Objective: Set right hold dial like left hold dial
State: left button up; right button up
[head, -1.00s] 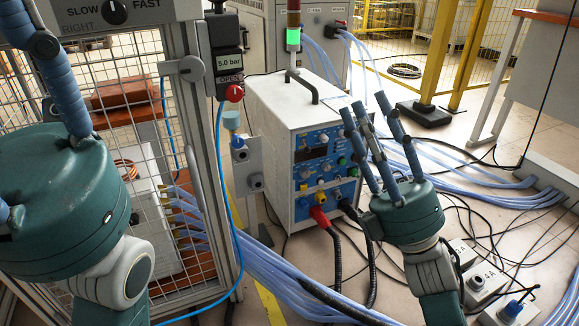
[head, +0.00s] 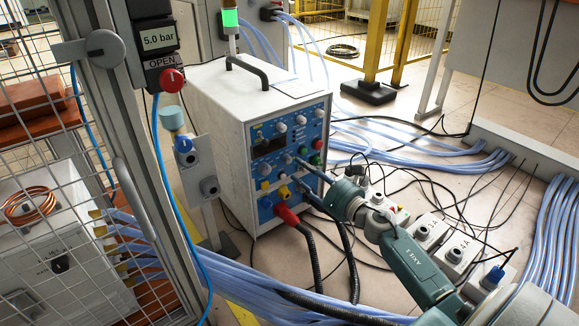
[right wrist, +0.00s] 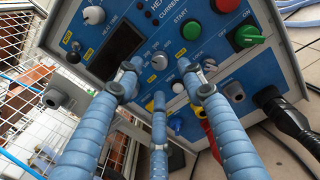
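The induction heater is a white box (head: 210,95) with a blue front panel (head: 262,150) carrying several knobs and buttons. My right gripper (head: 303,168) reaches the lower right of this panel from the right. In the right wrist view its three blue fingers (right wrist: 160,92) are spread apart at the panel. I cannot read which is the left or right hold dial. Contact with a dial is unclear. My left gripper is out of view.
A red connector (head: 287,214) and black cables hang from the panel's bottom. Labelled grey boxes (head: 430,230) lie on the floor at right. Blue hoses run over the floor.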

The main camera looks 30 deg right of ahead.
aim_at(290, 161)
jog(key=w, duration=0.3)
jog(key=w+b, duration=0.1)
jog(key=w, duration=0.1)
jog(key=shift+w+a, duration=0.2)
jog(key=shift+a, duration=0.1)
grip_shut()
